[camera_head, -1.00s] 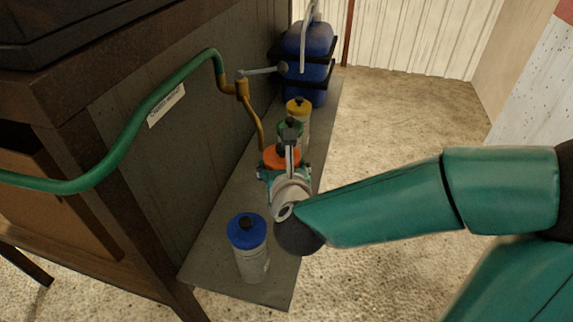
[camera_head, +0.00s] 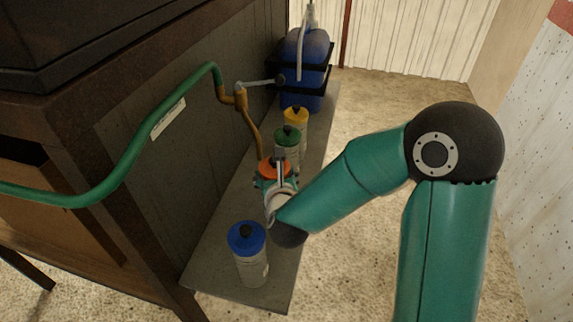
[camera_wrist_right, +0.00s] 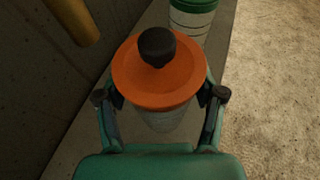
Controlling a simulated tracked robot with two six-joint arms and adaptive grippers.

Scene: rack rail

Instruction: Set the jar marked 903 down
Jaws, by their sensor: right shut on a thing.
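A jar with an orange lid and black knob (camera_head: 274,167) is in my right gripper (camera_head: 273,183), over the grey shelf. The wrist view shows the orange lid (camera_wrist_right: 145,85) with a finger on each side of the jar and the pale body (camera_wrist_right: 168,119) below. I cannot tell if its base touches the shelf. No number is readable on any jar, so I cannot confirm which is marked 903. My left gripper is not in view.
On the shelf (camera_head: 222,250) stand a blue-lidded jar (camera_head: 250,262) in front, and green-lidded (camera_head: 287,147) and yellow-lidded (camera_head: 296,117) jars behind. A blue tank (camera_head: 303,55) is at the far end. A green pipe (camera_head: 140,130) and brass tube (camera_head: 247,120) run along the left.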

